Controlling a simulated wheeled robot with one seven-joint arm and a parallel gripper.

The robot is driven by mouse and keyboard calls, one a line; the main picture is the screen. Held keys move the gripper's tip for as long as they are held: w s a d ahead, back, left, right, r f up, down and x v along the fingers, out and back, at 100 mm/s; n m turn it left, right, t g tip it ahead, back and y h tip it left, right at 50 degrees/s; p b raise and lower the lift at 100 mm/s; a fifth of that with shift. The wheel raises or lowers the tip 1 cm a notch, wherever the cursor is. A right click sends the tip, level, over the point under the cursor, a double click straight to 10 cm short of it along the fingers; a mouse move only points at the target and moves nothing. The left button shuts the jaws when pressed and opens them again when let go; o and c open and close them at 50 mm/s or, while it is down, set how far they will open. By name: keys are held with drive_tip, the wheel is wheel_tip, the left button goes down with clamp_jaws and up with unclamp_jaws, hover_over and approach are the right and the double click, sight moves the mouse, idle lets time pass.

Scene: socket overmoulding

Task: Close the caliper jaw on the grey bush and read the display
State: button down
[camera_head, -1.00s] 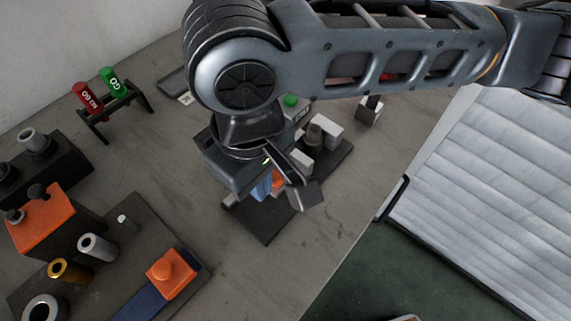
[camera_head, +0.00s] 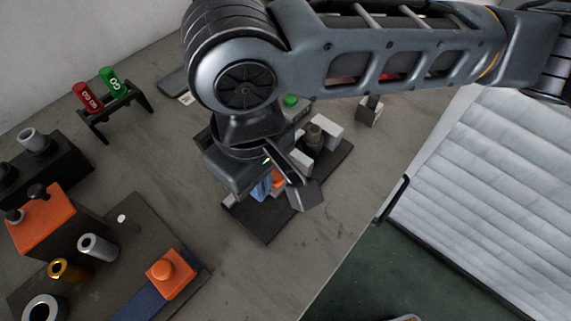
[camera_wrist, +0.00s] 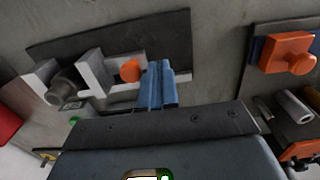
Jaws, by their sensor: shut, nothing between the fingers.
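The grey bush (camera_head: 314,136) stands on the caliper's dark base plate (camera_head: 268,226), between the fixed white jaw (camera_head: 328,131) and the sliding white jaw (camera_head: 301,161). In the wrist view the bush (camera_wrist: 62,88) sits between the two jaws at left; I cannot tell whether both touch it. An orange knob (camera_wrist: 130,70) is on the sliding side. My gripper (camera_wrist: 157,84) has its blue fingers shut and empty, right beside the knob. In the head view my gripper (camera_head: 262,187) partly hides the knob and slider.
At left are a black stand with red (camera_head: 87,97) and green (camera_head: 112,82) gauges, an orange-topped block (camera_head: 45,220), and a plate with metal sleeves (camera_head: 97,247) and an orange-knobbed piece (camera_head: 170,274). Bare table (camera_head: 180,165) lies between them and the caliper. The table edge is at right.

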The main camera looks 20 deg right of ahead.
sight(275, 177)
drive_tip(key=shift+f, duration=0.15)
drive_tip(key=shift+f+b, duration=0.6)
drive_tip(key=shift+f, duration=0.85)
drive_tip(key=shift+w+d, duration=0.6)
drive_tip(key=shift+d, duration=0.25)
drive_tip(key=shift+w+d, duration=0.6)
drive_tip(key=shift+d, duration=0.2)
idle(1.2)
drive_tip(key=shift+s+a+p, duration=0.25)
drive_tip(key=shift+a+p, duration=0.05)
drive_tip(key=shift+p, duration=0.1)
drive_tip(key=shift+s+a, duration=0.15)
drive_tip(key=shift+a, duration=0.1)
wheel_tip(275, 177, up, 8)
drive_tip(key=p, duration=0.8)
idle(0.6)
